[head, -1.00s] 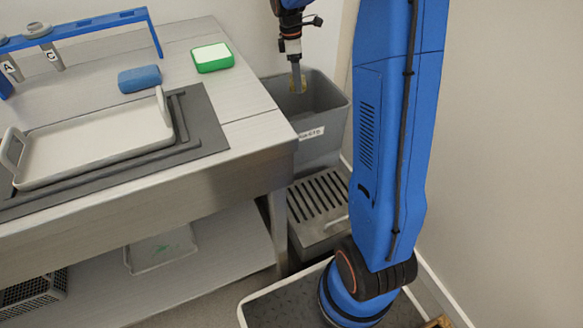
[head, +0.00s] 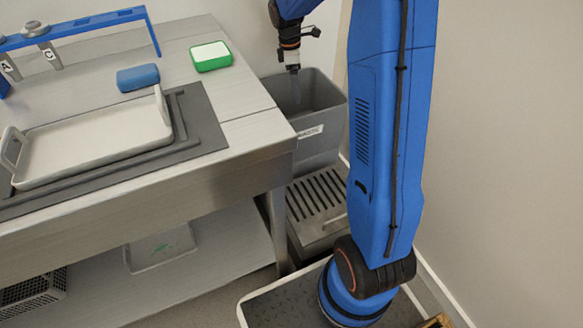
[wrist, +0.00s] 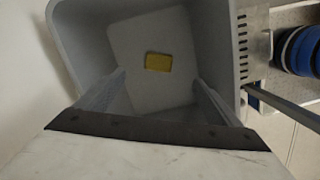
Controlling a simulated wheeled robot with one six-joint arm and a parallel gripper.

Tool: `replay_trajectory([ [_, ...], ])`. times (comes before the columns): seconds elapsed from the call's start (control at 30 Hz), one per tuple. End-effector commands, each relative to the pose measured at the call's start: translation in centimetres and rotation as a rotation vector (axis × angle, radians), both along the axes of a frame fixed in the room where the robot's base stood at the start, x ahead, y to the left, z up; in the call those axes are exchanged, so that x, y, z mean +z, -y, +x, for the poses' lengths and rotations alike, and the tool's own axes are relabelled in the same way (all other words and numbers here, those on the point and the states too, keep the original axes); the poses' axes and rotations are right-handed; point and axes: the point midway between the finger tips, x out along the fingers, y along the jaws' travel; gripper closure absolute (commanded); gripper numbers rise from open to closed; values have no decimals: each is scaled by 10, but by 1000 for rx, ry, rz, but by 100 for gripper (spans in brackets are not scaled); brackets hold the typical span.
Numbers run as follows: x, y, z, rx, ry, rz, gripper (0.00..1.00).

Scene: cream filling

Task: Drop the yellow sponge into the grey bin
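The yellow sponge (wrist: 158,62) lies flat inside the grey bin, on its floor, seen in the wrist view. The grey bin (head: 322,142) stands at the right end of the steel table, and its wall also shows in the wrist view (wrist: 84,45). My gripper (head: 295,90) is over the bin with its fingers pointing down. In the wrist view its two fingers (wrist: 158,80) are spread apart with nothing between them, and the sponge is seen below, apart from them. The sponge is hidden in the head view.
A green-and-white sponge (head: 211,57) and a blue sponge (head: 138,77) lie on the table (head: 240,95). A light tray (head: 95,145) sits on a dark mat. A blue rack (head: 80,26) holds utensils. A wall rises right of the bin.

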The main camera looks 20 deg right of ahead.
Motion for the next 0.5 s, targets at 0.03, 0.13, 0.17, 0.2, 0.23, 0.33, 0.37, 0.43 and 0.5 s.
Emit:
replay_trajectory([
  [0.03, 0, 0, 0, 0, 0, 0, 13],
  [0.13, 0, 0, 0, 0, 0, 0, 13],
  [0.17, 1, 0, 0, 0, 0, 0, 13],
  [0.2, 2, 0, 0, 0, 1, 0, 13],
  [0.23, 3, 0, 0, 0, 1, 0, 13],
  [0.33, 12, -1, 1, 0, 3, 0, 13],
  [0.37, 17, -2, 1, 0, 3, 0, 13],
  [0.43, 28, -3, 2, 1, 4, -1, 13],
  [0.5, 41, -5, 3, 1, 3, 0, 13],
])
